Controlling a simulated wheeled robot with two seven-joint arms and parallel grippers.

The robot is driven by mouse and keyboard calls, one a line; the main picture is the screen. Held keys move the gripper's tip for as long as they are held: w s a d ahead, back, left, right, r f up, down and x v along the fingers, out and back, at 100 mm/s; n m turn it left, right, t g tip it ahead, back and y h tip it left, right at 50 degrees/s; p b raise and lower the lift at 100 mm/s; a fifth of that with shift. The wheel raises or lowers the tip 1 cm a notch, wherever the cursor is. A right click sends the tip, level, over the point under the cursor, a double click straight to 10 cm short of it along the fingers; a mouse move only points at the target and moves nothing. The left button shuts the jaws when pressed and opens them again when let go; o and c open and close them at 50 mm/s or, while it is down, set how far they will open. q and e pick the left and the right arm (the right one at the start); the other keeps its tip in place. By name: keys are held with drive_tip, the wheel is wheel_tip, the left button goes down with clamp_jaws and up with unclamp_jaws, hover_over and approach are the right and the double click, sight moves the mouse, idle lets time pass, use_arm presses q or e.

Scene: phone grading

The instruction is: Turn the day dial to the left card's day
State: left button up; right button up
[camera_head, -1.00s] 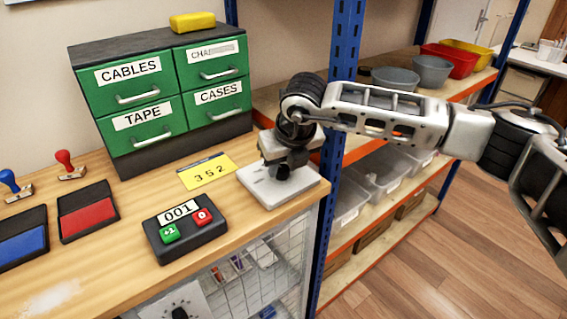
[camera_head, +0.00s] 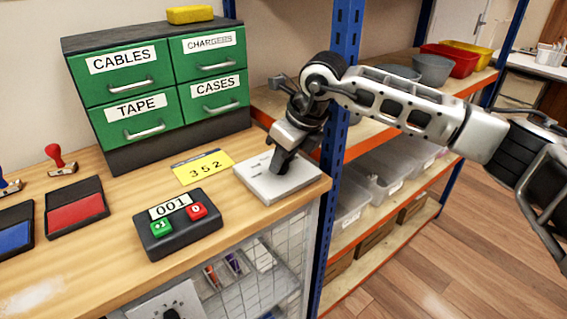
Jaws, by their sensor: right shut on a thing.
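A white square plate (camera_head: 258,187) with small dark marks lies on the right end of the wooden bench. My right gripper (camera_head: 285,165) comes down onto it and is shut, apparently on the dial's knob at the plate's middle, which the fingers hide. The marks are too small to read, so I cannot tell which day the dial points to. A second white plate with a dark knob (camera_head: 170,313) shows partly at the bottom edge, below the bench top. No card with a day is readable in view. My left gripper is not in view.
A yellow card (camera_head: 203,166) reading 352 lies left of the plate. A black counter box (camera_head: 178,240) shows 001. Green drawers (camera_head: 130,80) stand behind. Red (camera_head: 76,212) and blue ink pads lie left. A blue shelf post (camera_head: 340,120) rises close beside my right gripper.

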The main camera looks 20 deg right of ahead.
use_arm(q)
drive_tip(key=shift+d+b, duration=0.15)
drive_tip(key=shift+b, duration=0.15)
use_arm(e)
drive_tip(key=shift+w+d+n+y, duration=0.1)
drive_tip(key=shift+n+y, duration=0.3)
drive_tip(key=shift+n, duration=0.7)
drive_tip(key=o, duration=1)
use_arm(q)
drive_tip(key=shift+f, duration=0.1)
use_arm(e)
drive_tip(key=shift+r, duration=0.1)
use_arm(q)
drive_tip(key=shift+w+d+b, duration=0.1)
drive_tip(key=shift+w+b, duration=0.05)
drive_tip(key=shift+b, duration=0.4)
use_arm(e)
drive_tip(key=v, duration=1.5)
drive_tip(key=shift+w+d+r, duration=0.1)
drive_tip(key=shift+w+r, duration=0.1)
drive_tip(key=shift+r, duration=0.3)
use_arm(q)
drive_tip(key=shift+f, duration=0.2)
use_arm(e)
drive_tip(key=shift+g, duration=0.3)
